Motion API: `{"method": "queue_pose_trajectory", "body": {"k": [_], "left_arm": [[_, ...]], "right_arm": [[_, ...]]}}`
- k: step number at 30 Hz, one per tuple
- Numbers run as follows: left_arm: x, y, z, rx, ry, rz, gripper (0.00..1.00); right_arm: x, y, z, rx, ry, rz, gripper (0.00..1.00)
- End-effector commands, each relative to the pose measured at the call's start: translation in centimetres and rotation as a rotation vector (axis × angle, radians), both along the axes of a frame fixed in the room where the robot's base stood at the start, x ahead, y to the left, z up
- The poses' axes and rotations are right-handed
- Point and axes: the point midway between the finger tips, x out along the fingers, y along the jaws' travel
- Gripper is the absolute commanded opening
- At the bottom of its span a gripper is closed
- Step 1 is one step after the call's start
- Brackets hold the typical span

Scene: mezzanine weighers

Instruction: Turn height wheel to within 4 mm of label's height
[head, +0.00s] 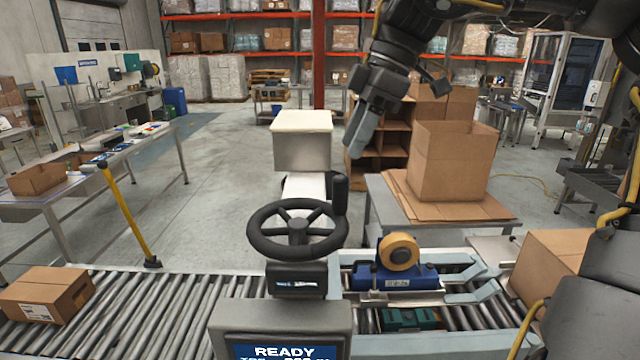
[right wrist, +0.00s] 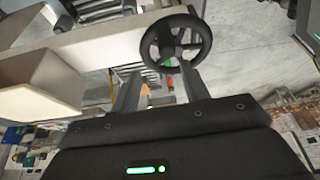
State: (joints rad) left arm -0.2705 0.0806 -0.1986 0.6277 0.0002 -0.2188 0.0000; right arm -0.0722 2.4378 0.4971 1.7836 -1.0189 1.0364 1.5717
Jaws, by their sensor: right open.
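The height wheel (head: 298,230) is a black spoked handwheel in the lower middle of the head view, with a small dark panel (head: 297,281) below it. The screen (head: 285,351) reads READY; its lower line is cut off by the frame. A carton (head: 48,297) on the left of the conveyor bears a white label (head: 38,312), too small to read. My right gripper (head: 357,143) is open and empty, above and beyond the wheel, apart from it. In the right wrist view the wheel (right wrist: 175,41) shows beyond the two spread fingers (right wrist: 158,82). My left gripper is not in view.
A roller conveyor (head: 160,305) runs left of the wheel. A blue tape unit (head: 395,275) with a tan roll stands right of it. A pale-topped box (head: 302,142) on a post stands behind the wheel. An open carton (head: 452,160) is on a table at right.

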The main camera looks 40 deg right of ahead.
Motion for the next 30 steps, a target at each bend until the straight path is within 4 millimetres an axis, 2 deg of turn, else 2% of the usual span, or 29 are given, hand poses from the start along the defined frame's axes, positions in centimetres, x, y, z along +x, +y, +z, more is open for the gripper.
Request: {"method": "queue_pose_trajectory", "body": {"k": [5, 10, 14, 19, 22, 26, 30], "left_arm": [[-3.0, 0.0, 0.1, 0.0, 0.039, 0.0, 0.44], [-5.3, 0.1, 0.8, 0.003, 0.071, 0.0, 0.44], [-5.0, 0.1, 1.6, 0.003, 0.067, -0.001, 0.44], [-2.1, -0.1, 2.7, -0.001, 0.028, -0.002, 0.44], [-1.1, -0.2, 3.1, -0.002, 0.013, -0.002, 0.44], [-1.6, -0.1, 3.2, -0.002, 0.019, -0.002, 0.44], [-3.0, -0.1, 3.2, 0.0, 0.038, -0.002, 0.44]], "right_arm": [[-0.4, -0.4, -0.6, 0.0, 0.002, -0.011, 0.45], [0.0, 0.3, -2.9, 0.002, 0.003, -0.013, 0.45], [0.5, 1.1, -5.2, 0.001, 0.004, -0.013, 0.45], [1.1, 2.1, -7.8, 0.0, 0.004, -0.013, 0.45], [1.5, 2.5, -8.9, -0.001, 0.002, -0.012, 0.45], [1.7, 2.8, -9.7, 0.0, 0.0, -0.013, 0.45], [1.8, 2.9, -10.0, 0.0, -0.001, -0.012, 0.45]]}}
